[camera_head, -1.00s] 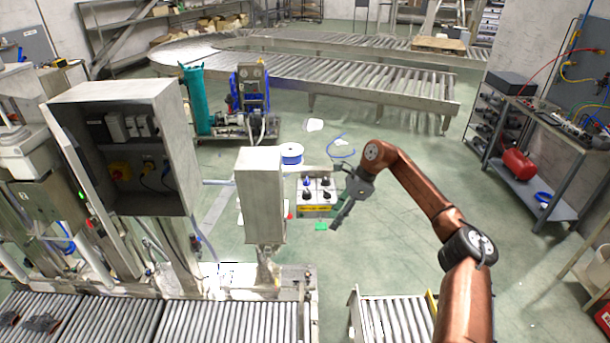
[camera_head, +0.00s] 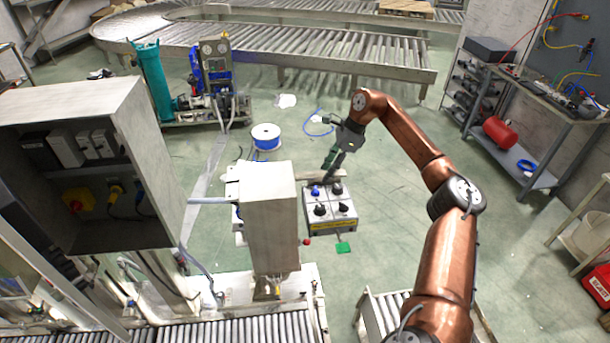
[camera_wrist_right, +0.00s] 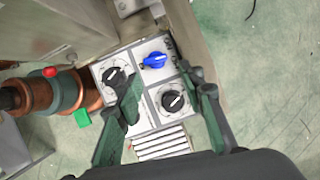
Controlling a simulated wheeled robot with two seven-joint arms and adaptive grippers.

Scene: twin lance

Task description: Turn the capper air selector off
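The selector box (camera_head: 330,222) is a grey panel with four-sided top carrying one blue knob (camera_head: 315,190) and several black knobs (camera_head: 320,209). Its labels are too small to read, so I cannot tell which knob is the capper air selector. My right gripper (camera_head: 329,170) is over the far edge of the box, fingers pointing down. In the right wrist view it is open (camera_wrist_right: 160,76), its green fingers spread across the panel. The blue knob (camera_wrist_right: 154,60) shows between the fingertips, and the left finger covers part of the panel. My left gripper is not in view.
A tall grey cabinet (camera_head: 270,220) stands close to the left of the box. A red button (camera_head: 306,241) and a green piece (camera_head: 343,247) are near the box's front. A blue-and-white spool (camera_head: 266,137) lies behind. Open floor (camera_head: 405,225) is to the right.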

